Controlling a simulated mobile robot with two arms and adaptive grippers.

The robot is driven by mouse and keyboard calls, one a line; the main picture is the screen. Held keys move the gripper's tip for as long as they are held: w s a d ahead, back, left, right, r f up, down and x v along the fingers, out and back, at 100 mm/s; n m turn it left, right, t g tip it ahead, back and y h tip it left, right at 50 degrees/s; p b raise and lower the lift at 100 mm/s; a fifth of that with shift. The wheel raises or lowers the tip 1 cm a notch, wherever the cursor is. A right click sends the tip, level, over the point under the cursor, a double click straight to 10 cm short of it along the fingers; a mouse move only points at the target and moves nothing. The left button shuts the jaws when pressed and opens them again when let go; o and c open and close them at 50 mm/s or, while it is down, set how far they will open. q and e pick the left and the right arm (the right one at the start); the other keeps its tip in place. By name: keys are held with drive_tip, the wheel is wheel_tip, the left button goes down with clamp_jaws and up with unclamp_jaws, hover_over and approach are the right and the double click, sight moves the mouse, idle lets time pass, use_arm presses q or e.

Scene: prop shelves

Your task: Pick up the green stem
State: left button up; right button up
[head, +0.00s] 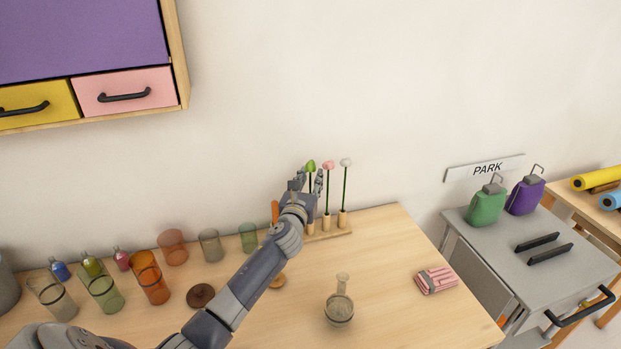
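The green stem (310,166), a dark stalk with a green bud on top, stands upright at the left of a wooden holder (346,234) at the back of the table. My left gripper (309,179) is at the stem, just below the bud. Its two fingers are apart, with the bud showing between their tips. I cannot tell whether either finger touches the stalk. The hand and forearm hide part of the holder. My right gripper is not in view.
A pink-topped stem (328,165) and a white-topped stem (346,162) stand close to the right. Several coloured glasses (152,284) and small bottles are at the left. A glass flask (339,309) and a pink bundle (437,280) are in front. The wall is close behind.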

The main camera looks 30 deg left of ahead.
use_arm(q)
drive_tip(key=shift+w, duration=0.2)
clamp_jaws()
drive_tip(key=shift+s, duration=0.1)
